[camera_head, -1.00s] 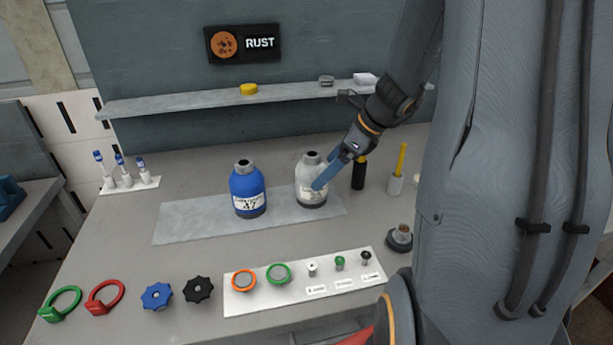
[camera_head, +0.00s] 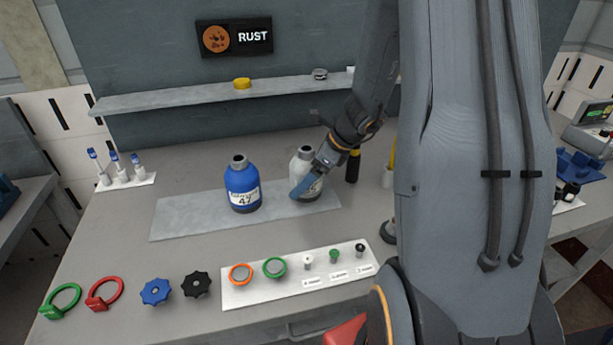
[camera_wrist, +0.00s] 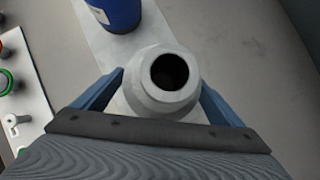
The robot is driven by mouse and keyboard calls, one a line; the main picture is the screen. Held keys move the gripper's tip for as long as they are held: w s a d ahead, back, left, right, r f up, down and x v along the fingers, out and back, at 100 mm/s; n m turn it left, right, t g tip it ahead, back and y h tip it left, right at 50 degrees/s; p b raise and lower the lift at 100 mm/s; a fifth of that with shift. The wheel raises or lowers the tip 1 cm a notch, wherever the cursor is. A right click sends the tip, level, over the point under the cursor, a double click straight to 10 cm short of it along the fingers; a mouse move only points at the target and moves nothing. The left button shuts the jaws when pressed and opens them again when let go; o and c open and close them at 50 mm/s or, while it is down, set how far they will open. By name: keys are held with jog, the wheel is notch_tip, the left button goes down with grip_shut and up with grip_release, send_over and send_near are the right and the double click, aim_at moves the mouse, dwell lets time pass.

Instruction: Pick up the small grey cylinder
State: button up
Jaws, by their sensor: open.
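The small grey cylinder is a pale grey bottle-like can (camera_head: 301,161) with a dark round opening on top and a label. It stands upright on a light grey mat in the head view. It also fills the middle of the wrist view (camera_wrist: 160,97), seen from above. My gripper (camera_head: 302,187) is at the cylinder, with one blue finger across its front. In the wrist view the open fingers (camera_wrist: 162,82) lie on either side of the cylinder. I cannot tell whether they touch it. Its lower part is partly hidden by my gripper.
A blue bottle (camera_head: 242,188) stands close left on the same mat (camera_head: 180,217). A black cylinder with a yellow top (camera_head: 353,167) stands close right. A white board (camera_head: 240,295) with rings and small knobs lies in front. The bench left of the mat is mostly clear.

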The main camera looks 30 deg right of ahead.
aim_at(306, 145)
jog(key=c, duration=1.9)
notch_tip(306, 145, up, 9)
jog(key=shift+w+r+b, duration=0.1)
jog(key=shift+r+b, duration=0.1)
jog(key=shift+b, duration=0.2)
jog(key=shift+c, duration=0.2)
jog(key=shift+r, duration=0.35)
